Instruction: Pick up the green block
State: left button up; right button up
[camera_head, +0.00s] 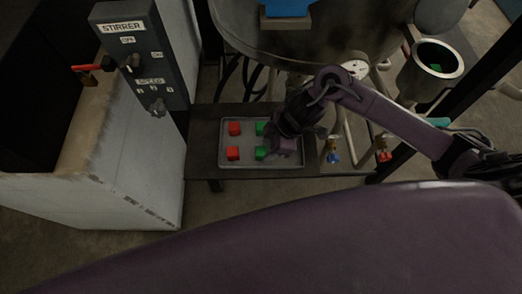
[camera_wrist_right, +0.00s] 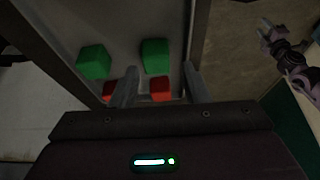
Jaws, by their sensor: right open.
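Two green blocks lie on the tray (camera_head: 283,162), a far one (camera_head: 261,128) and a near one (camera_head: 260,153). The right-hand green block lies just beyond the fingertips. I cannot tell which green block is meant. My left gripper is not in the head view.
Two red blocks, one far (camera_head: 234,128) and one near (camera_head: 232,153), lie left of the green ones. The stirrer panel (camera_head: 140,55) stands left. Pipes with blue and red valves (camera_head: 383,152) stand right. A purple-grey arm part (camera_wrist_right: 290,55) shows in the wrist view.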

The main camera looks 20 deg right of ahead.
aim_at(262, 151)
jog(key=x, duration=0.3)
jog(key=shift+w, duration=0.2)
jog(key=shift+w+a+f, duration=0.1)
jog(key=shift+a+f, duration=0.05)
jog(key=shift+f, duration=0.45)
jog(key=c, duration=0.7)
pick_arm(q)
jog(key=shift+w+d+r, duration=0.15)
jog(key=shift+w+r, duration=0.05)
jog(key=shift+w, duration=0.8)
pick_arm(e)
jog(key=shift+c, duration=0.2)
jog(key=shift+r, duration=0.15)
